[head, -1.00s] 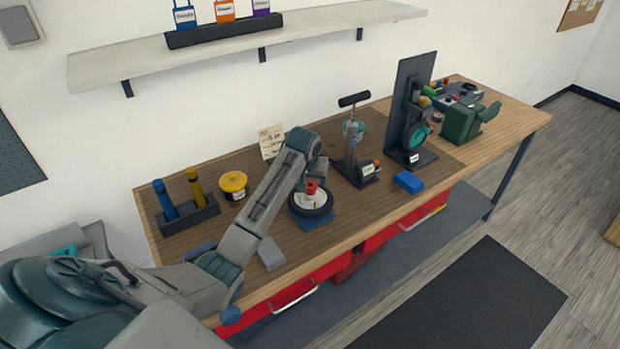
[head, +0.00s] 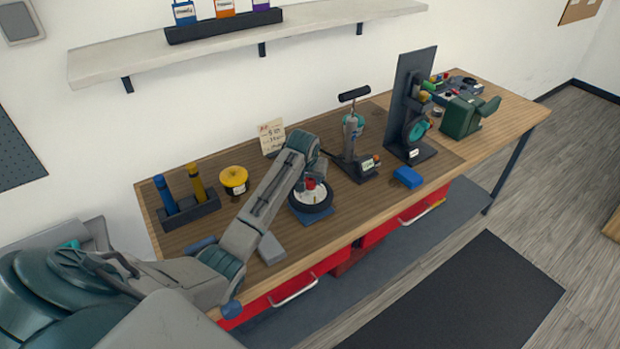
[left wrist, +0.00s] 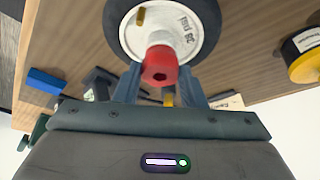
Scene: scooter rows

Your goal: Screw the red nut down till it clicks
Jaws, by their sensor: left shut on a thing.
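The red nut (left wrist: 160,66) sits over the middle of a wheel (left wrist: 208,30) with a white hub and dark tyre. In the head view the red nut (head: 310,183) shows on top of the wheel (head: 322,206), which lies flat on a blue base (head: 322,219). My left gripper (left wrist: 160,82) is shut on the red nut, one finger on each side of it. In the head view my left arm reaches in from the left, and the wrist partly covers the wheel. The threads under the nut are hidden. My right gripper is not in view.
A yellow round container (head: 234,178) and a rack (head: 190,212) with blue and yellow handles stand left of the wheel. A pump-like tool (head: 352,135) stands to the right, with a blue block (head: 408,177) near the front edge. A grey block (head: 270,249) lies in front.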

